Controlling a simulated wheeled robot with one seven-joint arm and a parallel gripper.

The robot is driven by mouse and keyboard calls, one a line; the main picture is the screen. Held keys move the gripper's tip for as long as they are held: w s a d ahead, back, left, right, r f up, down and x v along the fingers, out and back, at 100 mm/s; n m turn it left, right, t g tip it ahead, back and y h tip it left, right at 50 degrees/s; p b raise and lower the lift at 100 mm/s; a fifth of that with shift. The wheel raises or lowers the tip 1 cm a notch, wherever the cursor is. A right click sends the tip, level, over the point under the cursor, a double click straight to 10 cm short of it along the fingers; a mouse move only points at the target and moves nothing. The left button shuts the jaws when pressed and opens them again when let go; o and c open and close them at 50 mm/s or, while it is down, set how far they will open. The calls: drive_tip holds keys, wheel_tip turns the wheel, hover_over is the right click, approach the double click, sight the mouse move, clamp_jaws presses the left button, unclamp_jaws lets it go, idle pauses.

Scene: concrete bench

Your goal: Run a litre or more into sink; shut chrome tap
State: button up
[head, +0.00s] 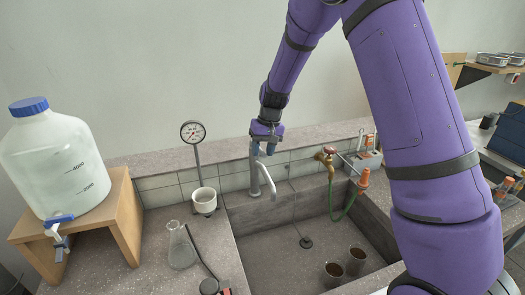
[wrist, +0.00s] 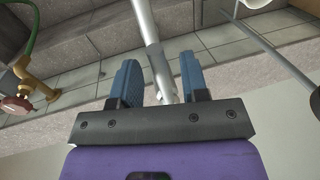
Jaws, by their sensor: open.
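The chrome tap (head: 262,178) stands at the back edge of the concrete sink (head: 263,252), its spout reaching over the basin. My gripper (head: 268,142) is at the top of the tap. In the wrist view the tap's metal body (wrist: 150,45) runs between the two blue fingers of my gripper (wrist: 158,88). The fingers are open, with visible gaps on both sides of the metal. Whether either finger touches it I cannot tell. The tap's lever is largely hidden by my gripper in the head view. No water stream is visible from the spout.
A brass tap (head: 326,157) with a green hose (head: 345,208) stands to the right. A dial gauge (head: 193,132) rises behind a white cup (head: 204,200) at left. A flask (head: 181,247) and large jug (head: 55,165) are left.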

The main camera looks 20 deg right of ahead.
drive_tip(key=shift+f, duration=0.25)
clamp_jaws()
